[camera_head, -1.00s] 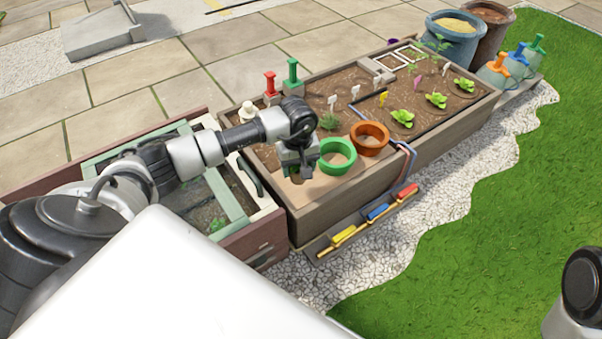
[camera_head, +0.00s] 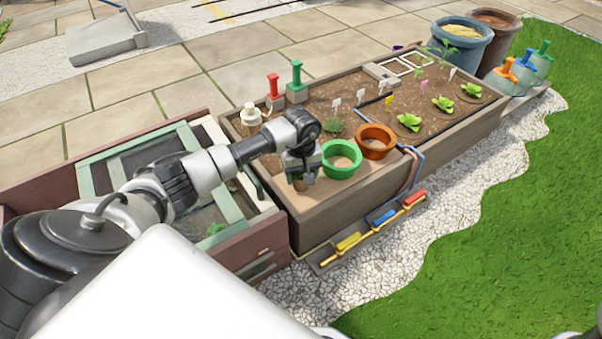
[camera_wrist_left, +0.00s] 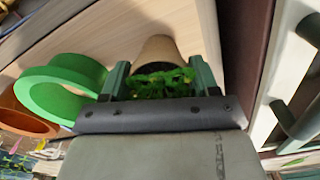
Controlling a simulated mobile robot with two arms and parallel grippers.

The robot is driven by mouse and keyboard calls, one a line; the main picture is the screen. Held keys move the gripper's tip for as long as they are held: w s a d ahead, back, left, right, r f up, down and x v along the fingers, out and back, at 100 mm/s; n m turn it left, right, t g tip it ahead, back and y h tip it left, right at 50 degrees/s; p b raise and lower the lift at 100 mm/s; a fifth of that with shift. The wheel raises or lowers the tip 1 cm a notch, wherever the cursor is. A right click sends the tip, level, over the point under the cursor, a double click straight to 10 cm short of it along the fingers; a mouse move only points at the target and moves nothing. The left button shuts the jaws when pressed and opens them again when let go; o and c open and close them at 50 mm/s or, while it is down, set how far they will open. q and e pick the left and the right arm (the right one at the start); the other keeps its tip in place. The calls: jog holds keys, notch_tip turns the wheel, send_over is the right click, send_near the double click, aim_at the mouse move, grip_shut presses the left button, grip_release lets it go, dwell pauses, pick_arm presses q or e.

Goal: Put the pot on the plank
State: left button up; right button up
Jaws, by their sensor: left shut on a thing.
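The pot (camera_wrist_left: 158,50) is tan and tapered, with a leafy green plant in it. In the left wrist view it sits between the green fingers of my left gripper (camera_wrist_left: 160,85), which is shut on it. The plank (camera_wrist_left: 200,20) is a pale wooden surface behind and around the pot. In the head view my left gripper (camera_head: 301,180) is over the pale plank (camera_head: 322,194) at the near end of the planter, and mostly hides the pot. I cannot tell whether the pot's base touches the plank. My right gripper is out of view.
A green ring-shaped container (camera_head: 341,172) stands just right of my left gripper, with an orange one (camera_head: 376,153) beyond it. A green-and-white frame (camera_head: 226,195) lies to the left.

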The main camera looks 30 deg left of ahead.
pick_arm(q)
jog(key=o, duration=1)
jog(key=shift+f, duration=0.1)
jog(key=shift+c, duration=0.2)
